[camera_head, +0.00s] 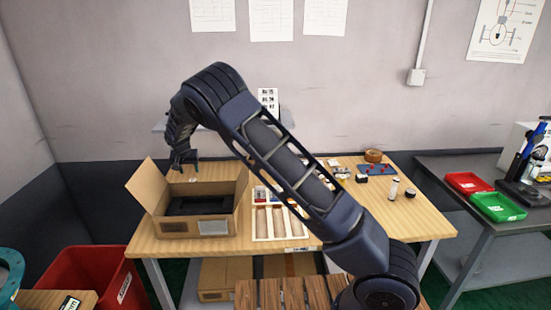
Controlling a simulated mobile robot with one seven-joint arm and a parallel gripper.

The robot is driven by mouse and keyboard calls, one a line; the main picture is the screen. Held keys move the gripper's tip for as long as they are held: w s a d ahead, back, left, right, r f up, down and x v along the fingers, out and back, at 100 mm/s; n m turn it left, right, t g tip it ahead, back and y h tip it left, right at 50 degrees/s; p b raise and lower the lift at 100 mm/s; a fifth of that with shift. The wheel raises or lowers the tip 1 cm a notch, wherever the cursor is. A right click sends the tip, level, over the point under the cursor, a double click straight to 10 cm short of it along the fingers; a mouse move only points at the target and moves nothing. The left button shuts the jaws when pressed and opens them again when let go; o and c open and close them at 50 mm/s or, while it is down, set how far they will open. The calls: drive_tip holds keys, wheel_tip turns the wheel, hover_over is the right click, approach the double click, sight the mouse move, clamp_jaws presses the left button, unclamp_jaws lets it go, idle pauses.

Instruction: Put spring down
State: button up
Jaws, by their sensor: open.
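My gripper (183,164) is at the left, over the back of the wooden table (336,239), just above and behind the open cardboard box (188,227). Its fingers point down and are open; I see nothing held between them. No spring can be made out; small parts on the table are too small to identify, and my arm hides some of the table's middle. A wooden tray (282,239) with long compartments lies right of the box.
A dark block (198,205) lies in the box. Small parts and a blue mat (377,169) are at the back right. A white cylinder (394,189) stands near the right edge. Red (467,182) and green (497,206) bins sit on a side table. The table's front right is clear.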

drive_tip(key=s+d+r, duration=0.1)
drive_tip(key=d+r, duration=0.5)
drive_tip(key=d, duration=0.4)
drive_tip(key=s+d+r+m+g+y, duration=0.1)
drive_tip(key=d+r, duration=0.5)
drive_tip(key=d, duration=0.3)
drive_tip(key=s+d+r, duration=0.1)
drive_tip(key=d+r, duration=0.5)
drive_tip(key=d, duration=0.4)
drive_tip(key=s+d+r, duration=0.4)
drive_tip(key=s+d, duration=0.1)
drive_tip(key=d, duration=0.3)
drive_tip(key=s+d+r, duration=0.4)
drive_tip(key=s+d, duration=0.2)
drive_tip(key=d, duration=0.1)
drive_tip(key=s+d, duration=0.5)
drive_tip(key=s, duration=0.4)
drive_tip(key=s+d, duration=0.4)
drive_tip(key=s, duration=0.5)
drive_tip(key=s+d+t+h, duration=0.1)
drive_tip(key=s+d, duration=0.4)
drive_tip(key=s, duration=0.4)
drive_tip(key=shift+d+f, duration=0.35)
drive_tip(key=shift+f, duration=0.05)
drive_tip(key=shift+o, duration=0.5)
